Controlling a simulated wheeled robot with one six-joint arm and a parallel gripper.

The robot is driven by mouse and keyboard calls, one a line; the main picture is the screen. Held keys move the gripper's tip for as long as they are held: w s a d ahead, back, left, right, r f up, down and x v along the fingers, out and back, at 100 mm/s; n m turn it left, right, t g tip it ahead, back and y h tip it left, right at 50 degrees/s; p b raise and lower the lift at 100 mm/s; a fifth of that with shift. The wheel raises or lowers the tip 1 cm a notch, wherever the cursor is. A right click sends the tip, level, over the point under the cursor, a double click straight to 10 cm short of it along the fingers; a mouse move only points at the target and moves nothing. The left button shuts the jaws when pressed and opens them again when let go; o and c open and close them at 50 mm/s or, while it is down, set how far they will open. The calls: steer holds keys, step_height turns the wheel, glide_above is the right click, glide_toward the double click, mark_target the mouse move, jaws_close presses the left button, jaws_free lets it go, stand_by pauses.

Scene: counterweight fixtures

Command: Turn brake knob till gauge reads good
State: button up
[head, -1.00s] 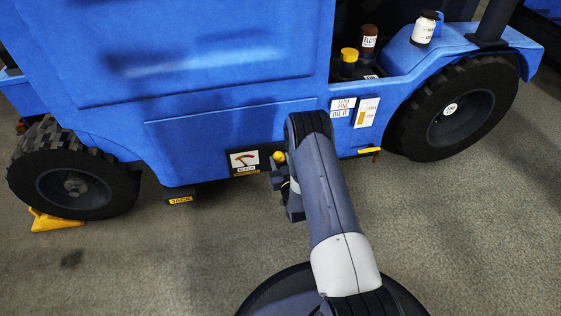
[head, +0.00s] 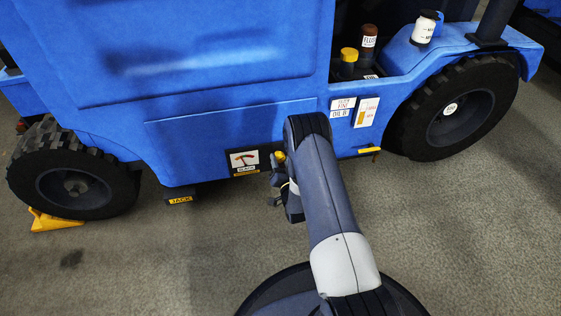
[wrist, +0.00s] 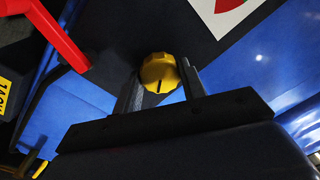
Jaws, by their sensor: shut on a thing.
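The yellow brake knob (wrist: 159,73) sits between the two fingers of my gripper (wrist: 161,82) in the wrist view, with a dark line on its face. My gripper is shut on it. In the head view the knob (head: 279,157) shows at the lower edge of the blue vehicle, and my gripper (head: 278,178) is partly hidden by my arm. The gauge (head: 244,159) is just left of the knob, a white face with a red-orange marking on a black plate. Its small label seems to read SLACK. Part of its white face (wrist: 203,12) shows in the wrist view.
The blue vehicle (head: 215,125) stands close in front. A JACK label (head: 180,199) is at its lower edge, and a yellow chock (head: 55,221) lies at the left wheel. A red bar (wrist: 55,32) is left of the knob. Floor in front is clear.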

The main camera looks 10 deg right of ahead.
stand_by(0.5)
steer(key=o, duration=1)
steer(key=shift+c, duration=0.2)
steer(key=s+p, duration=0.3)
steer(key=s, duration=0.8)
steer(key=shift+d+f+p, duration=0.2)
steer(key=shift+d+p, duration=0.05)
steer(key=shift+p, duration=0.05)
steer(key=shift+w, duration=0.1)
steer(key=w+b, duration=0.1)
steer(key=w, duration=0.2)
steer(key=w+b, duration=0.1)
steer(key=w, duration=0.3)
steer(key=w+b, duration=0.1)
steer(key=w, duration=0.2)
steer(key=shift+w+a+r+b, duration=0.1)
steer(key=shift+w+a+b, duration=0.05)
steer(key=shift+a+b, duration=0.15)
steer(key=shift+w, duration=0.35)
steer(key=shift+s+r, duration=0.1)
